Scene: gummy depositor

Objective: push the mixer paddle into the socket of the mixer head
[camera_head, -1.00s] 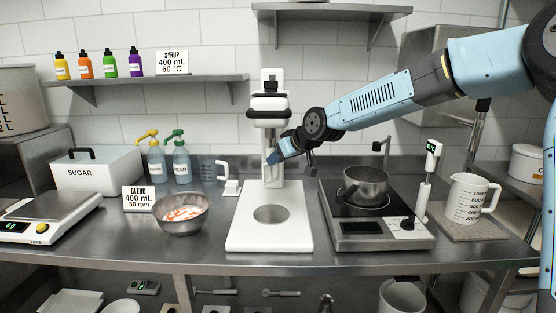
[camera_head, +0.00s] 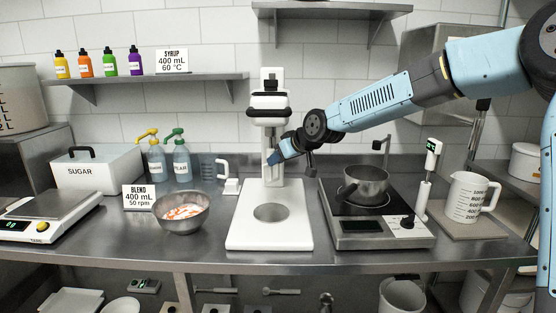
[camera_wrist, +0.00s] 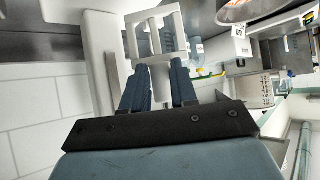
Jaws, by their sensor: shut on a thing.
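The white mixer (camera_head: 269,100) stands in the middle of the bench, its head above a white base plate (camera_head: 270,235). My gripper (camera_head: 272,157) is just under the mixer head, in front of the column. In the wrist view my gripper (camera_wrist: 159,82) is shut on the white mixer paddle (camera_wrist: 154,36), whose barred frame sticks out beyond the fingers. In the head view the paddle is mostly hidden by my gripper and blends with the white column. The socket is not visible, so I cannot tell whether the paddle touches it.
A steel bowl (camera_head: 181,212) with white and orange contents sits left of the mixer. A hot plate (camera_head: 375,232) with a pot (camera_head: 365,185) stands right of it.

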